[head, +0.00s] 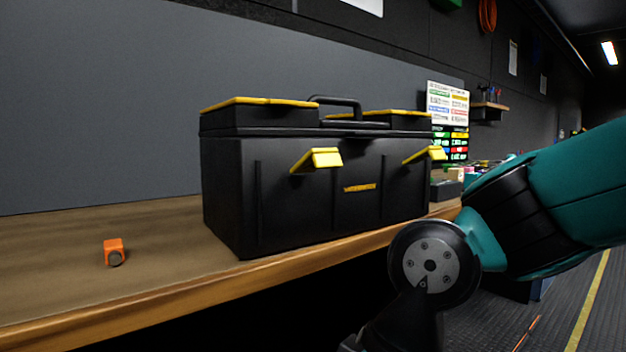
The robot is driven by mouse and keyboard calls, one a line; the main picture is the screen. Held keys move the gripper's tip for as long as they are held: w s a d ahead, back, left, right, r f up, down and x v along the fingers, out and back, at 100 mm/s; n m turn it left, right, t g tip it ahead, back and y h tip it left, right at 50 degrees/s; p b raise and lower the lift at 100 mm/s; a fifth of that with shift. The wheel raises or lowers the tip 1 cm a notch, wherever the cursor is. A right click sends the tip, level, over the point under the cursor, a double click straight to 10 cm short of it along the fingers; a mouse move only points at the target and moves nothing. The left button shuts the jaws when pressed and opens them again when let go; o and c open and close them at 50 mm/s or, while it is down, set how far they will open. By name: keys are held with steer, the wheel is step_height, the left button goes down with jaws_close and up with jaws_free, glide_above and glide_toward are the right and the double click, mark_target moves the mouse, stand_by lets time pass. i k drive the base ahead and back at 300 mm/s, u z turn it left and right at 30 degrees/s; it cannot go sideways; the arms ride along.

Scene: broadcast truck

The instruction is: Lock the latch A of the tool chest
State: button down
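The black tool chest (290,190) with yellow trim stands on the wooden bench in the head view, its lid down and its handle on top. Two yellow latches are on its front: a left one (317,159) and a right one (425,154). Both are tilted outward from the chest front. No letter shows on either, so I cannot tell which is latch A. My arm reaches in from the right, in front of the chest's right end. My gripper is outside the picture, below the bottom edge.
The wooden bench (60,245) runs along the grey wall, with its front edge below the chest. A small orange object (114,252) lies left of the chest. A colourful sign board (448,120) and small items stand beyond the chest. The bench left of the chest is mostly clear.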

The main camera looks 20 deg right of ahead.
mark_target(326, 158)
steer(key=k, duration=1.3)
steer(key=u, duration=0.2)
steer(key=i, duration=0.85)
steer(key=z, duration=0.3)
